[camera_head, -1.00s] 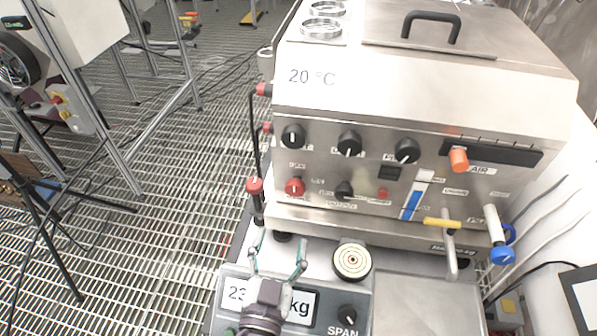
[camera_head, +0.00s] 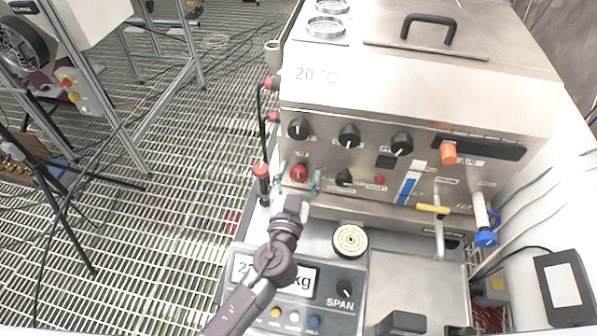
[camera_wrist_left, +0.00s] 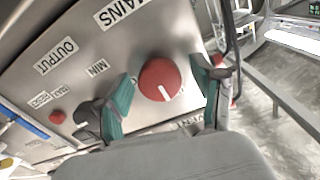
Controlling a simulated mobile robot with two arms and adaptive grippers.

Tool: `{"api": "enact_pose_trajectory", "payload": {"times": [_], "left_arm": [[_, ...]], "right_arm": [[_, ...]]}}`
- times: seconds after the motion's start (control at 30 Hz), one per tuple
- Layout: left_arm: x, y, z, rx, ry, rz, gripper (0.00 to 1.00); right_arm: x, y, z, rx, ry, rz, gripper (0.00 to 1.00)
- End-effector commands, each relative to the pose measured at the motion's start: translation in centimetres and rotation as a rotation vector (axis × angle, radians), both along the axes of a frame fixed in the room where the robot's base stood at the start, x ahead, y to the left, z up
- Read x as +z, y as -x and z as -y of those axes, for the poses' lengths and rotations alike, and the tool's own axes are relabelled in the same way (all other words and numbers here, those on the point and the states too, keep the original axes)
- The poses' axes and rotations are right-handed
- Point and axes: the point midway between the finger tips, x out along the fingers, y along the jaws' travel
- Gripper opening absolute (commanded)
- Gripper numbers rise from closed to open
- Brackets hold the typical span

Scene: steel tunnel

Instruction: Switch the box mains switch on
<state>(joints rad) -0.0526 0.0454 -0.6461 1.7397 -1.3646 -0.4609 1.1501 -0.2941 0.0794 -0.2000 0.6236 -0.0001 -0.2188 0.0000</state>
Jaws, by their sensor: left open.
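The steel box (camera_head: 420,100) has a front panel of knobs and labels. The mains switch is a round red knob (camera_head: 299,172) with a white pointer line, at the panel's lower left. In the left wrist view the red knob (camera_wrist_left: 160,80) sits under the MAINS label, its white line pointing down and slightly right. My left gripper (camera_head: 299,184) is open, its teal fingertips on either side of the red knob. In the wrist view the fingers (camera_wrist_left: 165,98) also stand either side of it; contact cannot be told. My right gripper is not in view.
A black knob (camera_head: 344,178) and a small red button (camera_head: 380,181) sit right of the mains knob. A red-topped valve (camera_head: 261,171) stands to its left.

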Motion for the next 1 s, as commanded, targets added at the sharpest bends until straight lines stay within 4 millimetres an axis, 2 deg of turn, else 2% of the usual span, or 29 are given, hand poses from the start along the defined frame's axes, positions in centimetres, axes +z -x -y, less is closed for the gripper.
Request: {"api": "enact_pose_trajectory", "payload": {"times": [0.2,0.57,0.77,1.0], "left_arm": [[-0.03,0.00,-0.01,0.000,0.000,0.000,0.66],[-0.03,0.03,-0.02,0.000,0.000,0.000,0.07],[-0.06,0.03,-0.03,0.001,-0.012,0.003,0.07],[-0.13,0.03,-0.03,0.001,-0.104,0.022,0.07]], "right_arm": [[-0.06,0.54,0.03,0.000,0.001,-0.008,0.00],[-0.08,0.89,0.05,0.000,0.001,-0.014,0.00],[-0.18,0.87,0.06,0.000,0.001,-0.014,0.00],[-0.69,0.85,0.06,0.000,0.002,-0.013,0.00]]}}
